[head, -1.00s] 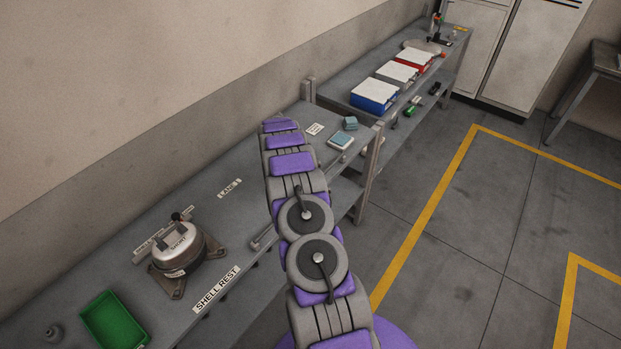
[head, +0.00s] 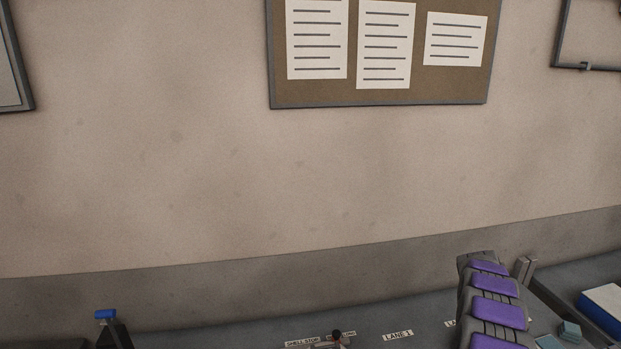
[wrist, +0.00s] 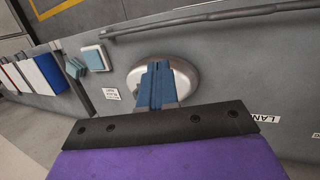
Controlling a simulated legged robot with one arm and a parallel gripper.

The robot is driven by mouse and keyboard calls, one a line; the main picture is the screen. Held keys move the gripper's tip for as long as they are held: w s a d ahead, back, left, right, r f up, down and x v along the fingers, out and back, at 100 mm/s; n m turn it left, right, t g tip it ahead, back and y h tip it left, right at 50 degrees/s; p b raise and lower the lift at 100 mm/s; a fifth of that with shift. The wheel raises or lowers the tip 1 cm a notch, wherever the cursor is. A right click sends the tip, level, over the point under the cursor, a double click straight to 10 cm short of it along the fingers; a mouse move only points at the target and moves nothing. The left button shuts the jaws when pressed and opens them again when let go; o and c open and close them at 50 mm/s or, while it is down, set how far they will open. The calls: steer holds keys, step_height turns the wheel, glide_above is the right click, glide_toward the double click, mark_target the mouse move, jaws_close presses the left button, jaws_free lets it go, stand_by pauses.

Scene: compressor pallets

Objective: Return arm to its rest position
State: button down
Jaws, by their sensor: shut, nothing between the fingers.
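My arm, with its grey and purple segments, rises at the lower right of the head view, over the back of the bench. Its gripper end cannot be made out there. In the wrist view my gripper (wrist: 156,72) has its blue fingers together, with nothing held between them. Behind the fingers a smooth silver rounded part (wrist: 188,80) sits on the grey bench surface, partly hidden by them. I cannot tell the gap between the fingers and that part.
The bench (head: 230,335) runs along the wall, with a LANE 1 label (head: 397,335). The wrist view shows a metal rail (wrist: 215,17). A notice board (head: 380,97) hangs above.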

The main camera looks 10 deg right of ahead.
steer(key=s+a+r+y+b, duration=0.1)
steer(key=s+a+r, duration=0.1)
steer(key=a+r, duration=0.5)
steer(key=s+a+r+b, duration=0.1)
steer(key=a+r, duration=0.2)
steer(key=a, duration=0.8)
steer(key=s+a+r+y+b, duration=0.15)
steer(key=s+a+r, duration=0.25)
steer(key=s+a, duration=0.6)
steer(key=s+a+f+b, duration=0.1)
steer(key=s+a, duration=0.5)
steer(key=s, duration=0.3)
steer(key=s+a+f+y+b, duration=0.1)
steer(key=s+a+b, duration=0.1)
steer(key=s+a, duration=0.3)
steer(key=s+a+f+b, duration=0.1)
steer(key=s+a, duration=0.5)
steer(key=s, duration=0.6)
steer(key=shift+s+a+m+y+b, duration=0.3)
steer(key=shift+a+y+b, duration=0.05)
